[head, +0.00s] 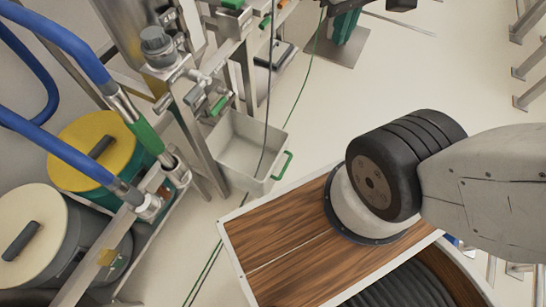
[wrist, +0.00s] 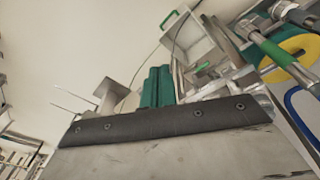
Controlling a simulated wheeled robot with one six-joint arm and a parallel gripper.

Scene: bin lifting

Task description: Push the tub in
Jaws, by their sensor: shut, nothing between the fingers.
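The tub is an open, pale grey rectangular bin (head: 233,170) with a green handle on its right side. In the head view it stands on the floor left of centre, beside the metal frame, and looks empty. A cable hangs in front of it. In the wrist view the tub (wrist: 188,45) shows tilted near the top, with its green handle at the upper left. My arm crosses the right of the head view, apart from the tub.
A metal frame (head: 187,110) with pipes and valves stands left of the tub. A yellow-lidded drum (head: 80,135) and a cream-lidded drum (head: 30,220) are farther left. Green cables lie on the floor. Open floor (head: 330,110) lies right of the tub.

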